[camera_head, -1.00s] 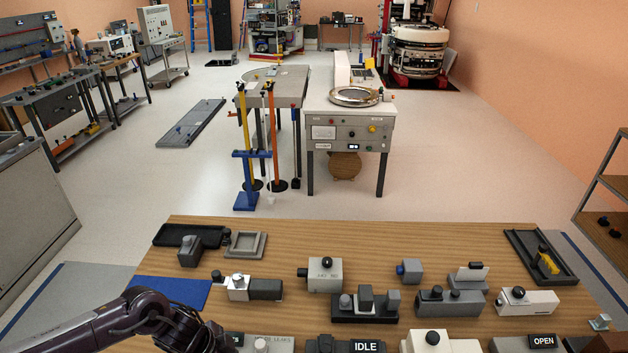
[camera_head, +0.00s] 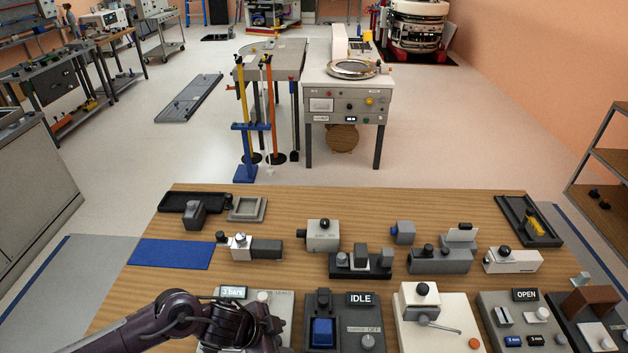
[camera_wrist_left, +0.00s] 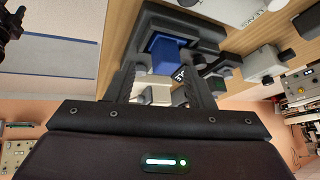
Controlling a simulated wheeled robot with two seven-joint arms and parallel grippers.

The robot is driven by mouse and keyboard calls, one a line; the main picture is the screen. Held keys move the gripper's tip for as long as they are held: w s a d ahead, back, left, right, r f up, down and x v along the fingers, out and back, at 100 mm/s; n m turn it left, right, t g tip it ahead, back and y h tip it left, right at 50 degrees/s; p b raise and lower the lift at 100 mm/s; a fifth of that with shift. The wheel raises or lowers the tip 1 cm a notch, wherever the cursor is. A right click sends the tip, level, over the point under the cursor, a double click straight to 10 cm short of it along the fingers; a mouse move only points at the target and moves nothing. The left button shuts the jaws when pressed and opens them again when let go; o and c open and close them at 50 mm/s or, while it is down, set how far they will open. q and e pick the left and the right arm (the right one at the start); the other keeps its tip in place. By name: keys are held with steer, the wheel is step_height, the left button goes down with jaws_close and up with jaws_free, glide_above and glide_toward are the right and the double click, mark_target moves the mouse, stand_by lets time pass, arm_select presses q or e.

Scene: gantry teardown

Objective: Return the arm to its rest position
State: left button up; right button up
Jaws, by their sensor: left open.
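My left arm (camera_head: 170,318) comes in from the bottom left of the head view, bent over the near left part of the wooden table. Its gripper (camera_wrist_left: 163,82) is open, with two dark fingers apart in the left wrist view. No object is held between the fingers. Beyond them is a dark unit with a blue block (camera_wrist_left: 168,52). In the head view the wrist partly covers the device with the "3 bars" display (camera_head: 233,292), and the fingertips cannot be made out. My right gripper does not show.
The wooden table (camera_head: 300,200) carries several devices. The IDLE box (camera_head: 335,320) with a blue button stands right of my wrist. A white lever box (camera_head: 432,315) and an OPEN panel (camera_head: 520,315) stand further right. A blue mat (camera_head: 170,254) at the left is bare.

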arm_select(q)
steer(key=s+d+r+n+t, duration=0.1)
steer(key=d+r+n+t, duration=0.4)
steer(key=r, duration=0.5)
steer(key=s+a+n+g+y, duration=0.2)
steer(key=s+a+n+y, duration=0.15)
steer(key=s+a, duration=0.35)
steer(key=s+a+n+g+y, duration=0.25)
steer(key=s+a+n, duration=0.2)
steer(key=a, duration=0.55)
step_height(320, 180, down, 37)
steer(key=s+g+b, duration=0.2)
steer(key=s+b, duration=0.1)
steer(key=b, duration=0.2)
steer(key=s+a+f+b, duration=0.1)
steer(key=s+f, duration=0.8)
steer(key=f, duration=0.1)
steer(key=s+a+f+b, duration=0.2)
steer(key=s+f, duration=0.8)
steer(key=shift+a+m+g, duration=0.3)
steer(key=shift+g, duration=0.15)
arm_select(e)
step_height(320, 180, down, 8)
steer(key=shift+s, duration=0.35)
